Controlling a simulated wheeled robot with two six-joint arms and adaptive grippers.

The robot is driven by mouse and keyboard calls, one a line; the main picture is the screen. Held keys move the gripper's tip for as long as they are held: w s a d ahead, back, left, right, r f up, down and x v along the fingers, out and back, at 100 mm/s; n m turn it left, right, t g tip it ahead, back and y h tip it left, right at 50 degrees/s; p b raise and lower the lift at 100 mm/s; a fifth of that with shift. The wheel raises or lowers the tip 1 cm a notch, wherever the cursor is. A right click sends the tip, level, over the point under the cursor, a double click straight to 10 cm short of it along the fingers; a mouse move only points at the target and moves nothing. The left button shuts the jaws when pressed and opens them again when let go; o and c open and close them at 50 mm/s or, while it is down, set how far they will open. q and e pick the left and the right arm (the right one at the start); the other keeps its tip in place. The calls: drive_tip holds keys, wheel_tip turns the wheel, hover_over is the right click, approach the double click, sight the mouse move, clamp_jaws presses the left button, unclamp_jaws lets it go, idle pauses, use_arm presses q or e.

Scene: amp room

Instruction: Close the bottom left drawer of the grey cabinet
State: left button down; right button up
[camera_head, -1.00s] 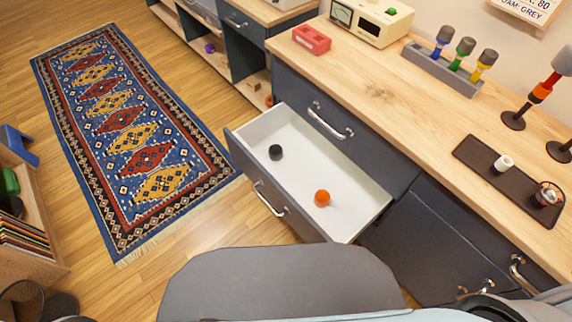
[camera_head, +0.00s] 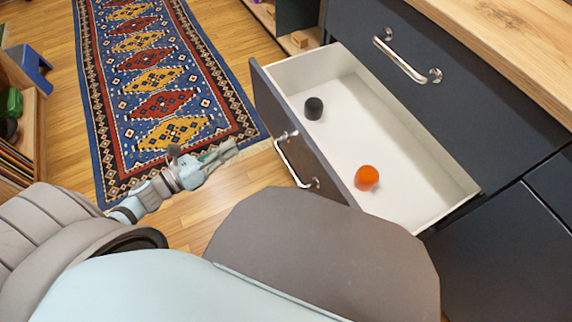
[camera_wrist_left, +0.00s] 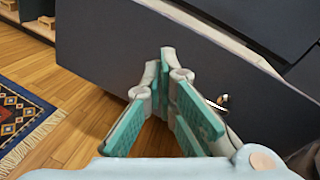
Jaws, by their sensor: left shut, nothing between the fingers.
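The bottom left drawer (camera_head: 410,150) of the grey cabinet (camera_head: 465,105) is pulled out, white inside with a dark front and a metal handle (camera_head: 293,165). My left gripper (camera_head: 232,148) is shut and empty, over the floor just left of the drawer front and apart from it in the head view. In the left wrist view, the gripper (camera_wrist_left: 166,58) points at the dark drawer front (camera_wrist_left: 100,45), with part of the handle (camera_wrist_left: 222,100) right of the fingers. I cannot tell there whether they touch. My right gripper is not in view.
A black ball (camera_head: 314,108) and an orange ball (camera_head: 367,178) lie in the drawer. The closed drawer above has a handle (camera_head: 405,60). A patterned rug (camera_head: 150,80) lies on the wooden floor. A shelf (camera_head: 30,150) stands at the left. Floor between rug and drawer is clear.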

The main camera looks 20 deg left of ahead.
use_arm(q)
drive_tip(key=d+m+g+h+b, duration=0.1)
drive_tip(key=d+m+h+b, duration=0.1)
drive_tip(key=d+m+h, duration=0.35)
drive_tip(key=m+y+p, duration=0.1)
drive_tip(key=m+y, duration=0.1)
approach(297, 130)
drive_tip(key=x, duration=0.7)
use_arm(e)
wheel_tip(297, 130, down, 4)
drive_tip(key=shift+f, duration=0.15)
